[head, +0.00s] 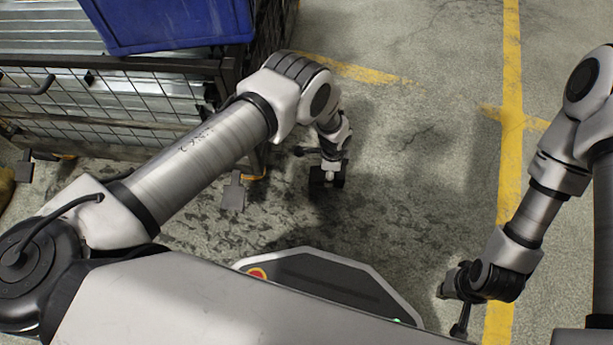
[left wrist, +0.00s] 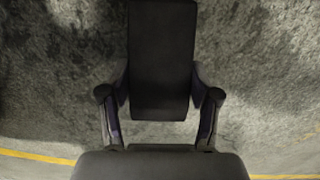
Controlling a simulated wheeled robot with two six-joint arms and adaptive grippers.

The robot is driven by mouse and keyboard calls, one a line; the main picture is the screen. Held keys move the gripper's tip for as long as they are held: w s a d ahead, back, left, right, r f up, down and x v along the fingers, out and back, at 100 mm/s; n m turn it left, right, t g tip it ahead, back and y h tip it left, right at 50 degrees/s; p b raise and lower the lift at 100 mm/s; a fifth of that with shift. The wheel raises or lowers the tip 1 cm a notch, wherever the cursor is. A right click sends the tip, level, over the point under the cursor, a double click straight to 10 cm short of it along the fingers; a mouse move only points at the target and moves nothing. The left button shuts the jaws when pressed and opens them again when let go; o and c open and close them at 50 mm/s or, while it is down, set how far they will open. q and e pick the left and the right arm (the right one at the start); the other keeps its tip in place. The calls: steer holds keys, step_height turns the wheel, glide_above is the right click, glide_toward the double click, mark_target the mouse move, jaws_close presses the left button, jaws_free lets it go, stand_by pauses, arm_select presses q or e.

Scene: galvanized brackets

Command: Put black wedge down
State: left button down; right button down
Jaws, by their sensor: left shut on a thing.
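The black wedge (left wrist: 162,60) fills the middle of the left wrist view as a dark, long block. My left gripper (left wrist: 161,100) is shut on it, with one finger against each side. In the head view my left gripper (head: 328,172) points down over the concrete floor, and the wedge shows there only as a small dark shape partly hidden by the gripper. I cannot tell whether the wedge touches the floor. My right gripper (head: 462,300) hangs low at the right, seen small from above; I cannot tell how its fingers stand.
A wire mesh crate (head: 110,98) with metal stock stands at the upper left, with a blue bin (head: 175,25) on top. Its feet are close to my left arm. Yellow lines (head: 511,130) mark the floor at the right. The floor between gripper and lines is clear.

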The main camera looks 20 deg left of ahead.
arm_select(q)
steer(key=a, duration=0.4)
steer(key=s+a+b, duration=0.1)
steer(key=a, duration=0.1)
steer(key=shift+a+f, duration=0.25)
steer(key=shift+f, duration=0.15)
steer(key=shift+a+f, duration=0.2)
steer(key=shift+a, duration=0.05)
step_height(320, 180, down, 3)
steer(key=b, duration=0.3)
steer(key=shift+f, duration=0.2)
steer(key=shift+r, duration=0.2)
steer(key=shift+f, duration=0.15)
steer(key=shift+c, duration=1.2)
jaws_free()
